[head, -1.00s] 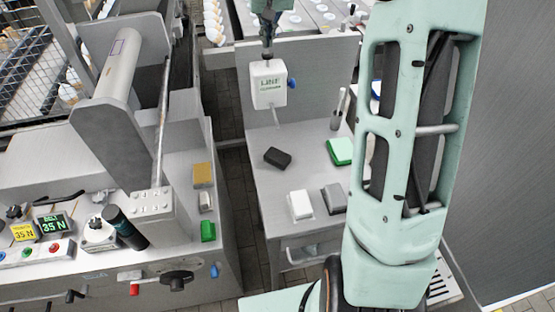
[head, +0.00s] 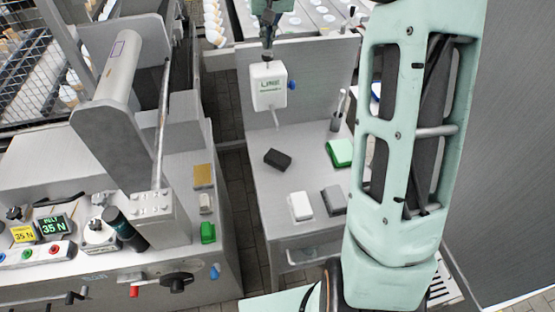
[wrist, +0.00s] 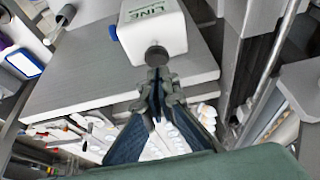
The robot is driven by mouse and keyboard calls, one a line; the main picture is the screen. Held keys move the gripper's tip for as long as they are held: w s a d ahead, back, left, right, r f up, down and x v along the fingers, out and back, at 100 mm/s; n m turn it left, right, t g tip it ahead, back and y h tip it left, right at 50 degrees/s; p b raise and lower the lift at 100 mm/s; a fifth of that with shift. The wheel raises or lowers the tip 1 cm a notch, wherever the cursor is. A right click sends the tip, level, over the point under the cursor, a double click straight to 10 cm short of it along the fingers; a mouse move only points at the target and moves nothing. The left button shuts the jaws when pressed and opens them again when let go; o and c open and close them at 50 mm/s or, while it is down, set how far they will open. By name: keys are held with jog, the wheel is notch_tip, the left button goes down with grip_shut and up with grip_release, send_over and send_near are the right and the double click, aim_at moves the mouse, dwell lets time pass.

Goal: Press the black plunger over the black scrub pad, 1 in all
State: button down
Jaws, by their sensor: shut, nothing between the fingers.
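A white dispenser (head: 268,88) is fixed to the back panel of the station, with a thin spout (head: 275,118) at its lower side. The black scrub pad (head: 277,159) lies on the grey shelf below the spout. My gripper (head: 267,54) points down just above the dispenser's top. In the wrist view the round black plunger (wrist: 156,56) shows on the dispenser's top, right at the closed fingertips of my gripper (wrist: 158,74). The fingers are shut with nothing between them. Whether they touch the plunger I cannot tell.
A green pad (head: 340,152), a white pad (head: 300,206) and a grey pad (head: 334,200) lie on the same shelf. A brush in a holder (head: 338,112) stands at the back. A control console (head: 60,265) stands at left; my arm covers the right side.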

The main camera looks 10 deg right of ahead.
aim_at(268, 54)
jog(key=shift+f, duration=0.15)
jog(key=shift+f+b, duration=1.15)
jog(key=shift+f, duration=0.35)
jog(key=shift+s, duration=0.1)
jog(key=shift+r+p, duration=1.2)
jog(key=shift+r, duration=0.3)
jog(key=shift+r, duration=0.1)
notch_tip(268, 54, up, 6)
jog(key=p, duration=0.4)
jog(key=shift+p, duration=0.4)
jog(key=shift+a, duration=0.1)
